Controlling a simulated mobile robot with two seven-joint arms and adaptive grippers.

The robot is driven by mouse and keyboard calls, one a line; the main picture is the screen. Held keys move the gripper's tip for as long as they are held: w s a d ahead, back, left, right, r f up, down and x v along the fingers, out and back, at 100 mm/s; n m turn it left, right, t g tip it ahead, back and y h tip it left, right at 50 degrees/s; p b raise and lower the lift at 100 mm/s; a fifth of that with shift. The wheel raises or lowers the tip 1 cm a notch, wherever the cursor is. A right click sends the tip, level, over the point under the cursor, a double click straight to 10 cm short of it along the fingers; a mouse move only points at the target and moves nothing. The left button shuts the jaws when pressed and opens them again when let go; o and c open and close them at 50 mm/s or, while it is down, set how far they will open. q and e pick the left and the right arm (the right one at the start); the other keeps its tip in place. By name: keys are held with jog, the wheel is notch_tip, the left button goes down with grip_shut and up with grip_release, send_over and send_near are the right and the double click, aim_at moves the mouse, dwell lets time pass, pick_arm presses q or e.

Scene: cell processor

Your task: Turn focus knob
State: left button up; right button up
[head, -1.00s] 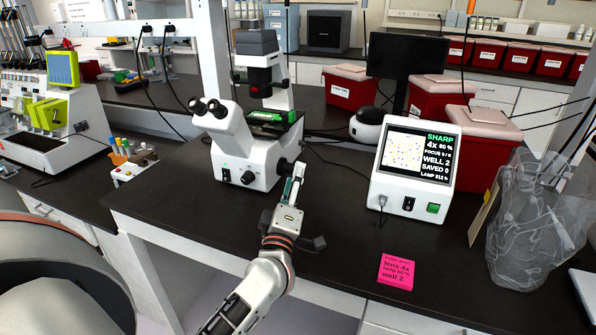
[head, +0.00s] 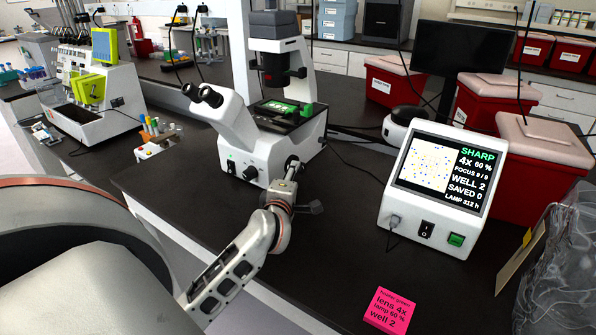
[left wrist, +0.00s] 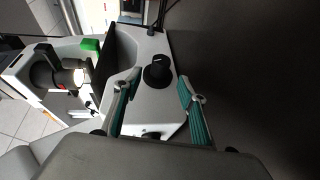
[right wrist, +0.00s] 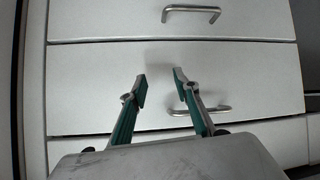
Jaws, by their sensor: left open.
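The white microscope (head: 262,140) stands on the dark bench. Its black focus knob (head: 293,162) is on the right side, partly hidden by my left gripper (head: 289,172). In the left wrist view the knob (left wrist: 158,72) lies ahead between the spread teal fingers of my left gripper (left wrist: 158,95). Both fingers look apart from it. A second dark knob (head: 250,173) is on the microscope's front. The display unit (head: 440,180) reads SHARP, 4x, 60 %, WELL 2, SAVED 0. My right gripper (right wrist: 160,85) is open and empty, facing drawers.
A pink note (head: 391,311) lies near the bench's front edge. A rack of coloured tubes (head: 158,140) is left of the microscope. Red bins (head: 497,98) stand behind the display unit and a clear bag (head: 560,270) is at right. The bench between microscope and display is mostly clear.

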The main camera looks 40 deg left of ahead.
pick_arm(q)
jog(key=shift+x, duration=2.6)
jog(key=c, duration=1.1)
